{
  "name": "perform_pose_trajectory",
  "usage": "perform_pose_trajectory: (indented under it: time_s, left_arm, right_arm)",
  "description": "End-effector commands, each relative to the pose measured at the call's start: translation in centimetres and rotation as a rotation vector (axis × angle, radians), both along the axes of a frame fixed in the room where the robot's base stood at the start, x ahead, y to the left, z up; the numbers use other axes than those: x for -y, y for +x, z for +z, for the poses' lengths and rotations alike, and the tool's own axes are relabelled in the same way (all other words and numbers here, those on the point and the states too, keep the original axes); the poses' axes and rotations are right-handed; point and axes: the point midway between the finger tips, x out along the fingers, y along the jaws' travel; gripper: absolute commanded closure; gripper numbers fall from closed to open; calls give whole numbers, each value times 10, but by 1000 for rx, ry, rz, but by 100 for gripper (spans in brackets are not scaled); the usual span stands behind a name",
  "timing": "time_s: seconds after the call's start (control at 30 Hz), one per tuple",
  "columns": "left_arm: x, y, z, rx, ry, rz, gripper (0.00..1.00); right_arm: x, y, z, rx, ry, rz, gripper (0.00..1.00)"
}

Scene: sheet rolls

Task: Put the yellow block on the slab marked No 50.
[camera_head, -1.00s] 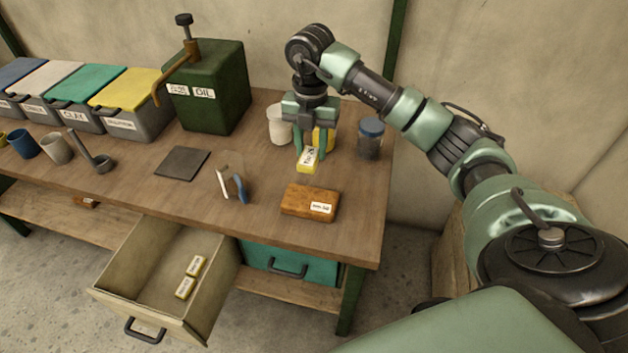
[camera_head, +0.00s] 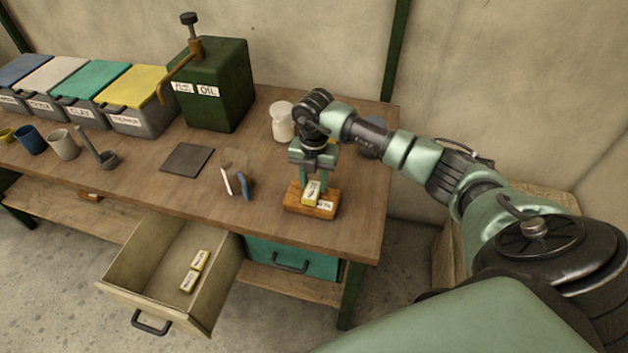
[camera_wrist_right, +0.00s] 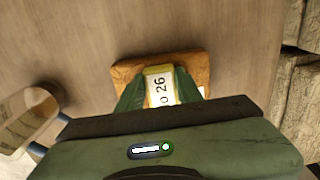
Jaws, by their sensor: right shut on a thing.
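The yellow block (camera_head: 311,193) has a white label, and "o 26" can be read on it in the right wrist view (camera_wrist_right: 158,86). My right gripper (camera_head: 313,187) is shut on this block, one finger on each side. It holds it at the brown slab (camera_head: 295,203), over the slab's top face. I cannot tell whether the block touches the slab. The slab has a white label at its right end, partly hidden and too small to read. It also shows behind the block in the right wrist view (camera_wrist_right: 198,64). My left gripper is not in view.
Two more labelled yellow blocks (camera_head: 194,272) lie in the open drawer (camera_head: 150,262). A white jar (camera_head: 282,122) stands behind my right gripper. A dark flat plate (camera_head: 187,160) lies farther left.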

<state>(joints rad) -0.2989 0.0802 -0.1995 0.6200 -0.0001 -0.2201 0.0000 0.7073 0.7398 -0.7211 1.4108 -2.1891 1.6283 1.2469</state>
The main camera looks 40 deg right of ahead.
Motion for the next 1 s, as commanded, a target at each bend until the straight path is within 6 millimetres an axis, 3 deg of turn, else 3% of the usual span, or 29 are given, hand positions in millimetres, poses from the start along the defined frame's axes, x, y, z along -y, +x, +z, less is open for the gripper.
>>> perform_pose_trajectory:
  time_s: [0.17, 0.2, 0.27, 0.7, 1.0]
  left_arm:
    - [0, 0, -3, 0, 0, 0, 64]
    - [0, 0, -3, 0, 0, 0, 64]
    - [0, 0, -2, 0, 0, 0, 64]
    - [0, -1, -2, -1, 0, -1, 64]
    - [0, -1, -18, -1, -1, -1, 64]
  right_arm:
    - [0, 0, -3, 0, 0, -1, 100]
    - [0, 0, -3, 0, 0, -1, 59]
    - [0, 0, -2, 0, 0, -1, 43]
    - [1, 1, 6, 2, -1, -1, 43]
    - [1, 2, 65, 6, -1, -1, 43]
